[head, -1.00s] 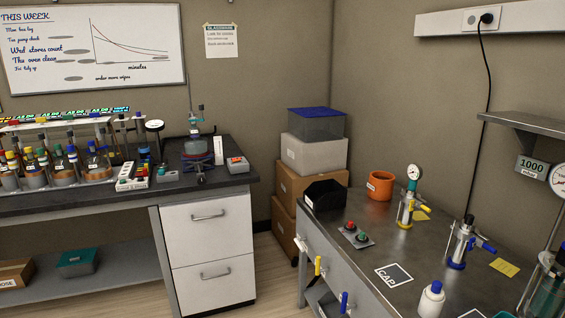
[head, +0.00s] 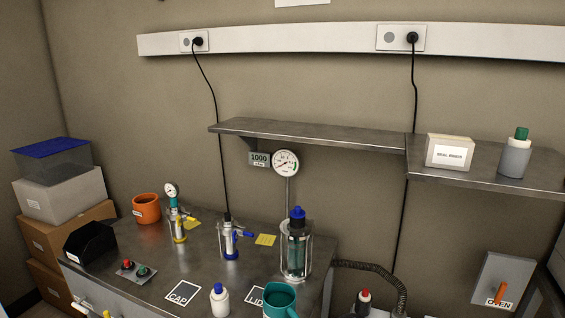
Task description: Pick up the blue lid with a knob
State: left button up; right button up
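A blue knob-like top (head: 297,213) stands on a clear glass vessel (head: 296,262) with teal content on the metal bench, below the round gauge. I cannot tell for certain whether this top is the blue lid with a knob. A dark square marked LID (head: 256,295) lies on the bench in front, partly hidden by a teal mug (head: 280,300). Neither of my grippers is in view.
A white bottle with a blue cap (head: 219,299) stands near the CAP square (head: 183,292). Two small glass-and-metal fittings (head: 229,240) and an orange pot (head: 146,208) stand further left. A metal shelf (head: 320,135) overhangs the bench. A hose (head: 375,272) runs at right.

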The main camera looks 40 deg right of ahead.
aim_at(298, 213)
jog(key=z, duration=1.45)
